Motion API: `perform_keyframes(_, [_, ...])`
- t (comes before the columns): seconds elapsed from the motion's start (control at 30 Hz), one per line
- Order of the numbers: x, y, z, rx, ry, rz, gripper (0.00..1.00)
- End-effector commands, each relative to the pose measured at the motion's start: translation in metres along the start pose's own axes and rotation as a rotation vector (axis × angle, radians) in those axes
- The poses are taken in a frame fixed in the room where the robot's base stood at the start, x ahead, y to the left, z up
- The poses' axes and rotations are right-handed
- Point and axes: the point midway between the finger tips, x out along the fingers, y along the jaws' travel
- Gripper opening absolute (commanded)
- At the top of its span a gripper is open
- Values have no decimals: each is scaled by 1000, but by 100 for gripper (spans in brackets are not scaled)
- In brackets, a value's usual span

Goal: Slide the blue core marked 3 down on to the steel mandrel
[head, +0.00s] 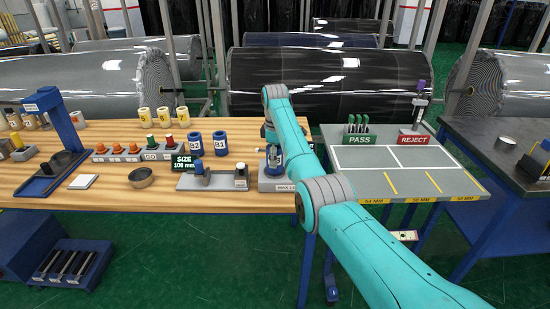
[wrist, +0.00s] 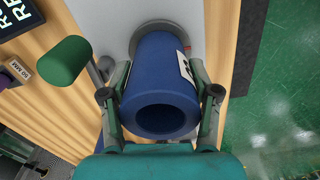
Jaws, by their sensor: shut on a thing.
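The blue core (wrist: 160,75) is held between the two fingers of my gripper (wrist: 158,82). Its near open end faces the wrist camera, and the bore looks dark. A white label shows on its right side, but its mark is only partly visible. Beyond the core's far end is a round steel piece (wrist: 157,27) on a light grey block. The steel mandrel itself is hidden, so I cannot tell whether the core is around it or just above it. In the head view my gripper (head: 273,160) is over the grey base block (head: 273,184), partly hidden by my arm.
Two other blue cores (head: 207,145) stand on the wooden bench (head: 120,199). A grey fixture (head: 212,179) stands left of the base block; its green-capped post (wrist: 64,62) is close to my left finger. A PASS/REJECT table (head: 380,150) is at right.

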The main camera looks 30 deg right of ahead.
Motion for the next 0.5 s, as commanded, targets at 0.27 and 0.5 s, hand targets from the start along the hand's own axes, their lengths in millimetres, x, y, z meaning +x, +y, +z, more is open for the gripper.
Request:
perform_keyframes(0.27, [0, 0, 0, 0, 0, 0, 90])
perform_keyframes(0.5, [0, 0, 0, 0, 0, 0, 90])
